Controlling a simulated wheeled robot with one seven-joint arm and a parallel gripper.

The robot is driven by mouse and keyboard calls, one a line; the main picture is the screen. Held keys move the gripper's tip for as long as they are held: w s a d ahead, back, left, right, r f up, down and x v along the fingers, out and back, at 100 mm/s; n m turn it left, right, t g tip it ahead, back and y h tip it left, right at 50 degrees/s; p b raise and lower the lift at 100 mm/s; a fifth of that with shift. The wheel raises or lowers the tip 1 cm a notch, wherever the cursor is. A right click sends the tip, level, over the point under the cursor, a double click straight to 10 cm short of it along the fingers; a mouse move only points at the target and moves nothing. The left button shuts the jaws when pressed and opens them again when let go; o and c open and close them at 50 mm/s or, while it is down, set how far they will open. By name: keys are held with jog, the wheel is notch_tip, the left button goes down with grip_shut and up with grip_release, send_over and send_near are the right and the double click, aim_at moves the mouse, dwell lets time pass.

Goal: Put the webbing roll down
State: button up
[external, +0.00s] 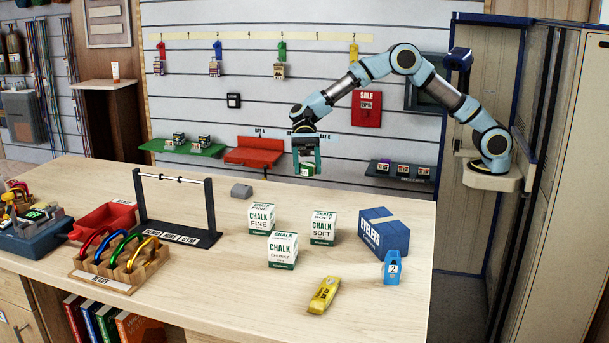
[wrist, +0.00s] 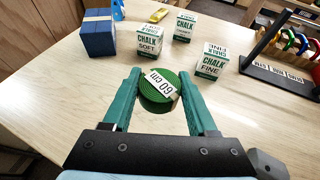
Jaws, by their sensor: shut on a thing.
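The webbing roll (wrist: 158,96) is a green coil with a white band marked "60 cm". My gripper (wrist: 160,82) is shut on it, one green finger on each side, in the wrist view. In the external view my gripper (external: 307,165) hangs over the back edge of the wooden table (external: 230,305), with the green roll (external: 306,169) between its fingers. The roll appears to be above the table top; the exact gap is hard to tell.
Several chalk boxes (external: 283,250) stand mid-table. A blue box (external: 383,232), a blue tagged item (external: 392,268) and a yellow item (external: 324,295) are at the right. A black rack (external: 182,233) and carabiner holder (external: 120,262) stand left. Wall shelves (external: 182,147) lie behind.

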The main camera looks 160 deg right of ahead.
jog(key=a+p, duration=0.1)
jog(key=a, duration=1.6)
jog(key=f, duration=0.3)
jog(key=f+p, duration=0.1)
jog(key=shift+a+f, duration=0.15)
jog(key=shift+a, duration=0.15)
jog(key=shift+f+p, duration=0.5)
jog(key=shift+f, duration=2)
jog(key=shift+f, duration=0.2)
jog(key=o, duration=1.4)
jog(key=shift+c, duration=0.2)
jog(key=shift+r, duration=0.1)
